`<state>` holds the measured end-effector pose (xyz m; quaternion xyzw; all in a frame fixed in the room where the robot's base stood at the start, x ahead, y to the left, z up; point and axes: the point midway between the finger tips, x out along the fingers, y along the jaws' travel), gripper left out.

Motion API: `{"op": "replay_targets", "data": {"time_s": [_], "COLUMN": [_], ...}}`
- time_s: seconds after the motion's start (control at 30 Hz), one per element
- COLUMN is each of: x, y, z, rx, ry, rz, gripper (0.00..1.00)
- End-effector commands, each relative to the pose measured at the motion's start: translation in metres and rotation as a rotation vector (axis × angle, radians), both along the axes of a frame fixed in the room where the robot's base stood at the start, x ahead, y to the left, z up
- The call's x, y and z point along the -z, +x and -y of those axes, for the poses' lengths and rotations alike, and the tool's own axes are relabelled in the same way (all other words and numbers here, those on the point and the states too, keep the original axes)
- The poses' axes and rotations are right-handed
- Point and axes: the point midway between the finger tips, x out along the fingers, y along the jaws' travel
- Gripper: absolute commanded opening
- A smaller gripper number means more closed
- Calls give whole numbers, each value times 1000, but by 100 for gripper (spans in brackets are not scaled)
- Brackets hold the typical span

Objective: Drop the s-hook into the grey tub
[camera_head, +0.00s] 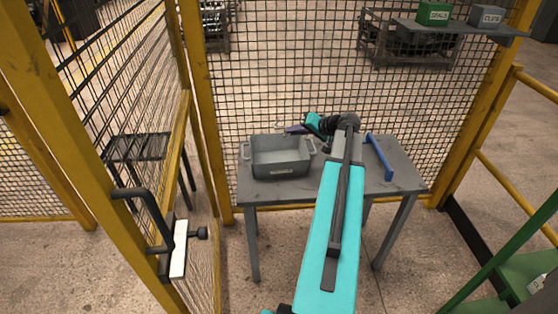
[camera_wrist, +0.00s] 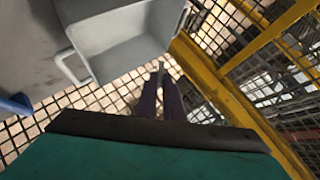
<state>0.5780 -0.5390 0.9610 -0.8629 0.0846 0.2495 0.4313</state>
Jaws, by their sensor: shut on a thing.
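The grey tub (camera_head: 281,171) stands on the left of the grey table, open at the top, with handles at its ends and a small label in front. It also shows in the wrist view (camera_wrist: 122,48), at the upper left. My gripper (camera_head: 287,129) has dark purple fingers, seen at the tub's far rim in the head view. In the wrist view my gripper (camera_wrist: 160,80) is closed beside the tub's outer edge, with mesh and floor behind it. A small grey piece, likely the s-hook (camera_wrist: 161,67), shows at the fingertips; its shape is not clear.
A blue bar (camera_head: 379,157) lies on the right of the table (camera_head: 402,180). Mesh fence (camera_head: 270,70) stands close behind the table. An open yellow-framed gate with a black handle (camera_head: 150,215) is at the left. A shelf with green and grey bins (camera_head: 433,13) is at the upper right.

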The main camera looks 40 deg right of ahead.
Motion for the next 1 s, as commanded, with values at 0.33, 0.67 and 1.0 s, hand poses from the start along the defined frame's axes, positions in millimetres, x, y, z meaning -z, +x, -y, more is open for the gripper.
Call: {"op": "replay_targets", "data": {"time_s": [0.33, 0.67, 1.0], "x": [28, 32, 32], "y": [1, 1, 1], "z": [-1, -1, -1], "rx": [-2, -2, -3], "ry": [1, -1, -1], "rz": [1, 2, 1], "gripper": [0, 0, 29]}}
